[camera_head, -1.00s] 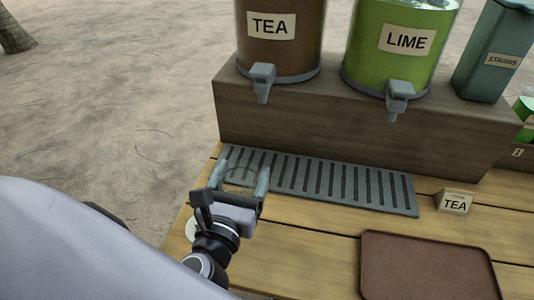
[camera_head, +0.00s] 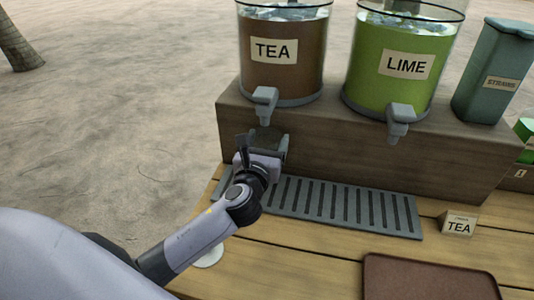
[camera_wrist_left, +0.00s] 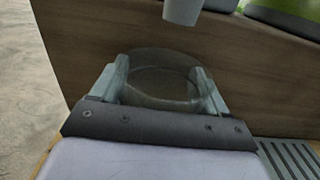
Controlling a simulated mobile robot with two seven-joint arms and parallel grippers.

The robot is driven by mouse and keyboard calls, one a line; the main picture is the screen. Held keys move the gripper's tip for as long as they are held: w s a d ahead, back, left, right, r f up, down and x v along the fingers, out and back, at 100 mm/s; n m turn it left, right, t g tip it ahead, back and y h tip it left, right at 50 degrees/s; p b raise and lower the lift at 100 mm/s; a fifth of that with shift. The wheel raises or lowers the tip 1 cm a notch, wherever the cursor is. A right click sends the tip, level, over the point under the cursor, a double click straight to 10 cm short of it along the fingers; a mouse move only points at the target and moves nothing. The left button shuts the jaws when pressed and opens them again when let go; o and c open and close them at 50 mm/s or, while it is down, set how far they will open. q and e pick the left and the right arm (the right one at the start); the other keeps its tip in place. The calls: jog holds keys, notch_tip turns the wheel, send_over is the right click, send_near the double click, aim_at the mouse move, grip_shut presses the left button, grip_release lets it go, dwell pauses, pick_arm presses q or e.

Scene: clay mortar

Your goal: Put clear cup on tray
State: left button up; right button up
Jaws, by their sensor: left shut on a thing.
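The clear cup (camera_wrist_left: 160,82) is between the fingers of my left gripper (camera_wrist_left: 160,78) in the left wrist view. The gripper is shut on it. In the head view my left gripper (camera_head: 264,148) holds the cup (camera_head: 266,138) upright just below the tea dispenser's spout (camera_head: 264,100), above the grey slotted drip grate (camera_head: 330,204). I cannot tell whether the cup holds any liquid. The brown tray (camera_head: 430,285) lies at the front right of the table, with its visible part empty. My right gripper is not in view.
The tea dispenser (camera_head: 290,74) and the lime dispenser (camera_head: 400,86) stand on a wooden riser (camera_head: 400,152) behind the grate. A straws container (camera_head: 490,90) is at the right. A small TEA sign (camera_head: 458,224) stands behind the tray. A white disc (camera_head: 208,257) is partly behind my arm.

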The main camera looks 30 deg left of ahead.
pick_arm(q)
jog(key=shift+f+b, duration=0.7)
jog(key=shift+f, duration=1.05)
jog(key=shift+f, duration=0.1)
jog(key=shift+f, duration=0.15)
jog(key=o, duration=1.1)
jog(key=shift+r, duration=0.3)
jog(key=v, duration=1.2)
jog(key=shift+f, duration=0.1)
jog(key=shift+d, duration=0.1)
